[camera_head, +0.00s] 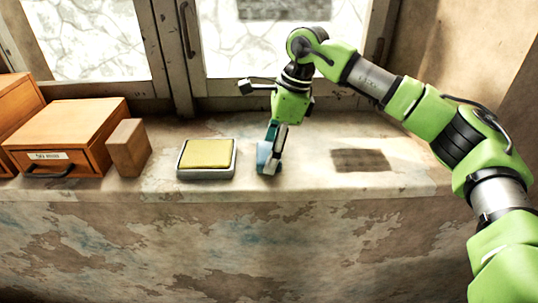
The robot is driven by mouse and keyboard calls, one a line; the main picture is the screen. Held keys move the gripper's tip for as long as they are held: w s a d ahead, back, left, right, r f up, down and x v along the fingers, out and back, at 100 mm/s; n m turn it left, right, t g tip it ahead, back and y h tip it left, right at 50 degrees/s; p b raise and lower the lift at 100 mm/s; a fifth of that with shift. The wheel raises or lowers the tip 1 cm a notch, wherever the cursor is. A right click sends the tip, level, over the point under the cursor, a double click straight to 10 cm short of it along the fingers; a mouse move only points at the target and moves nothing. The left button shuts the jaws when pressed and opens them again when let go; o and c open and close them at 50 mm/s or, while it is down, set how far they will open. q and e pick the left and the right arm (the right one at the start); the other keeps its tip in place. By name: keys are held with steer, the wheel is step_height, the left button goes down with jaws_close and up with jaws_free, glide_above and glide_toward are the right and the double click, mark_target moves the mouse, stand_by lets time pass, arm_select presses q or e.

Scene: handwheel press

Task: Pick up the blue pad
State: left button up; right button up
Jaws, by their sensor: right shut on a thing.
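The blue pad (263,154) is a small blue block on the stone ledge, partly hidden by the fingers of my right gripper (270,167). My right gripper points down from above and is shut on the blue pad. The pad's lower edge is at or very near the ledge surface; I cannot tell whether it touches. My left gripper is not in view.
A grey tray with a yellow pad (207,154) sits just left of the gripper. A brown wooden block (128,148) and a wooden drawer box (68,135) stand further left. Windows rise behind the ledge (300,190). A dark patch (361,160) lies to the right.

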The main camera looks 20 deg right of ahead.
steer(key=shift+r, duration=0.65)
steer(key=s+a+r+b, duration=0.4)
steer(key=s+r+b, duration=0.2)
steer(key=s+r, duration=0.5)
steer(key=shift+s+r+b, duration=0.35)
steer(key=shift+s+b, duration=0.05)
steer(key=shift+s, duration=0.85)
